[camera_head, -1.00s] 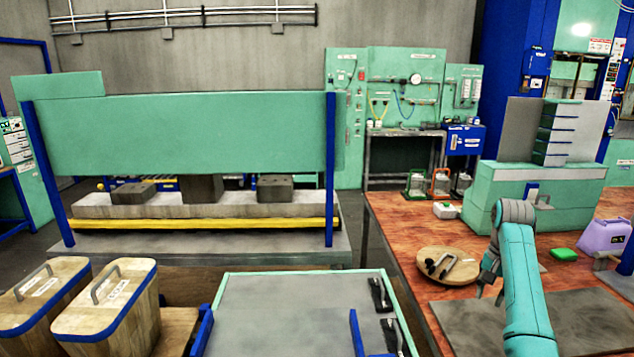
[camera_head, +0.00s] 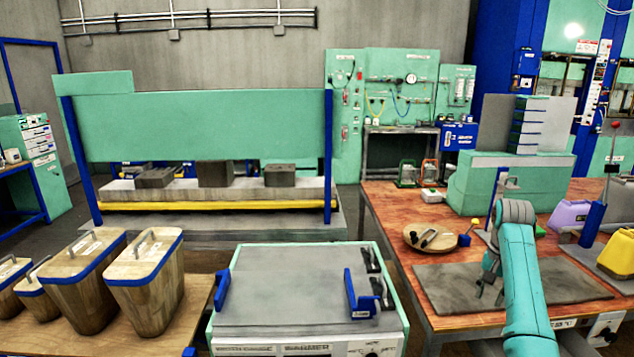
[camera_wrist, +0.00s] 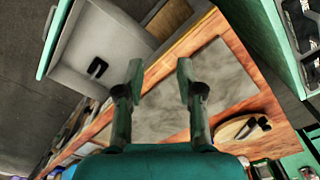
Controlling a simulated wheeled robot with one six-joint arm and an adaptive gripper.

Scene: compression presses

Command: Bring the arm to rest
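My arm (camera_head: 520,270) reaches up from the lower right of the head view, over the wooden workbench, and bends down at its upper end. My gripper (camera_head: 489,290) hangs there above or near a grey mat (camera_head: 450,292); the height is hard to judge. In the wrist view my gripper (camera_wrist: 160,68) has its two fingers well apart with nothing between them. The mat (camera_wrist: 210,72) and the wooden bench lie beyond the fingers.
A warmer (camera_head: 285,345) with blue brackets stands front centre. Lidded wooden bins (camera_head: 145,280) stand at left. A round board (camera_head: 430,236) with a metal handle-like piece lies on the bench (camera_head: 383,205). A green press (camera_head: 200,125) stands behind; floor shows between it and the bench.

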